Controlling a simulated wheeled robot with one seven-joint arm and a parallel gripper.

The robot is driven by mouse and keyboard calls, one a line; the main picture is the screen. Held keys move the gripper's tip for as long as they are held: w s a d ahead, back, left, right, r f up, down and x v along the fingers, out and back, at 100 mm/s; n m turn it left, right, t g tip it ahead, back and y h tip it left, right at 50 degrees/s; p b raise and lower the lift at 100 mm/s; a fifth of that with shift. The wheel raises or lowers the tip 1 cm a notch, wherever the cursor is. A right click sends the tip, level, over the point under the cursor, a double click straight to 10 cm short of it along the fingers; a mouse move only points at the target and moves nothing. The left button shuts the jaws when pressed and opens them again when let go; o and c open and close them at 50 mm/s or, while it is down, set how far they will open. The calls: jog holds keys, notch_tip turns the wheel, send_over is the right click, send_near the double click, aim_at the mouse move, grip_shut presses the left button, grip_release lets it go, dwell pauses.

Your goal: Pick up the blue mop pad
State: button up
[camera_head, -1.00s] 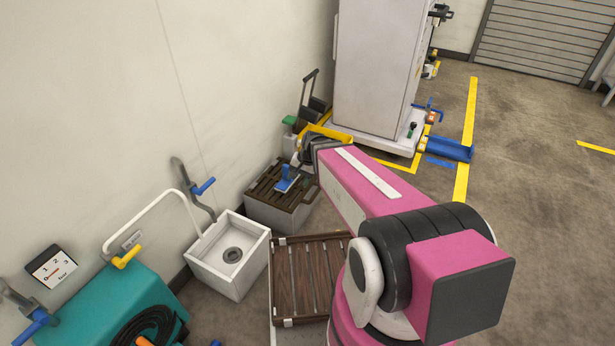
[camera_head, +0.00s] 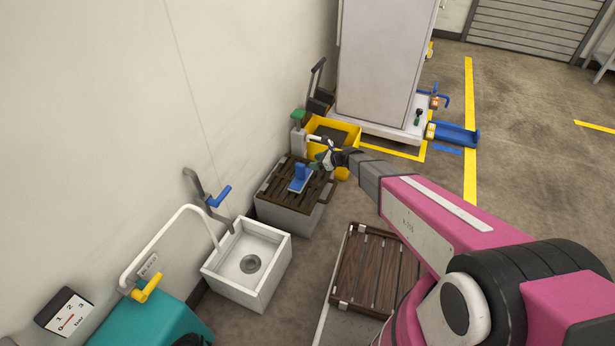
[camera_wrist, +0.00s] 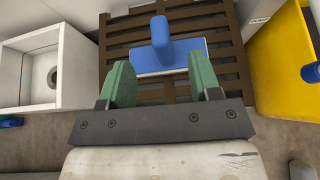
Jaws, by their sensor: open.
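The blue mop pad (camera_head: 299,177) sits on the dark slatted top of a grey box (camera_head: 290,214), with an upright blue part rising from a flat base with a pale edge. In the wrist view the blue pad (camera_wrist: 168,51) lies ahead of my gripper (camera_wrist: 164,85), between the lines of its two green fingers. The fingers are apart and nothing is between them. In the head view my gripper (camera_head: 322,158) is above and to the right of the pad, not touching it; its fingertips are small there.
A white sink (camera_head: 246,263) stands left of the box. A yellow bucket (camera_head: 333,131) is just behind the gripper, near a white cabinet (camera_head: 378,70). A wooden slatted platform (camera_head: 372,270) lies in front, under my arm. Open floor is on the right.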

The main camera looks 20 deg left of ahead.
aim_at(302, 165)
jog(key=x, duration=0.9)
jog(key=shift+a+f, duration=0.15)
jog(key=shift+f, duration=0.2)
grip_shut()
